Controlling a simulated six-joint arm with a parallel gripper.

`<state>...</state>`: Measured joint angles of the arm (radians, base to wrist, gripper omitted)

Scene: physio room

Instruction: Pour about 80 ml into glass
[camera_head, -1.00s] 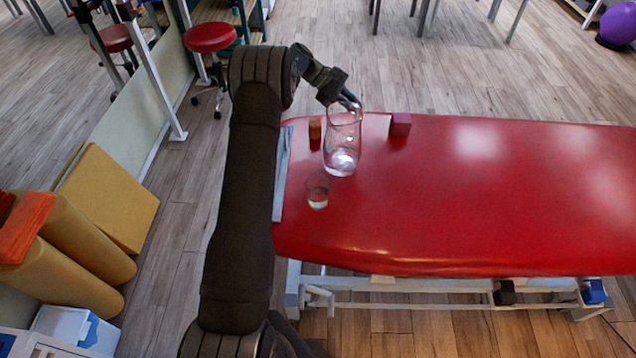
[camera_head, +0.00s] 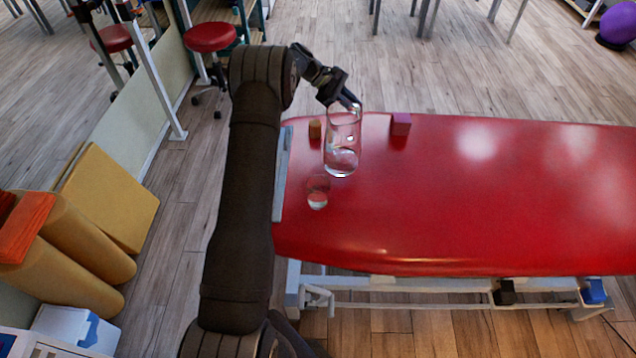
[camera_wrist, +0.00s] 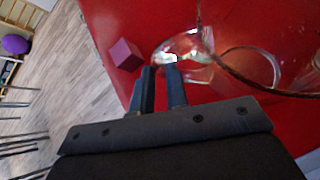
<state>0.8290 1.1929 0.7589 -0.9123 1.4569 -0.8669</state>
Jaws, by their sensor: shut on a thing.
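A tall clear glass vessel (camera_head: 343,141) is at the left end of the red table, with clear liquid low inside it. It looks close to upright. My gripper (camera_head: 350,101) is shut on this vessel near its top. In the wrist view my two fingers (camera_wrist: 160,88) reach the clear vessel (camera_wrist: 187,45), whose outline is hard to follow. A small glass (camera_head: 317,192) stands on the table just in front and left of the vessel, with a little clear liquid at its bottom. Whether the vessel touches the table cannot be told.
The red table (camera_head: 500,200) is clear to the right. A grey strip (camera_head: 283,170) runs along its left edge.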

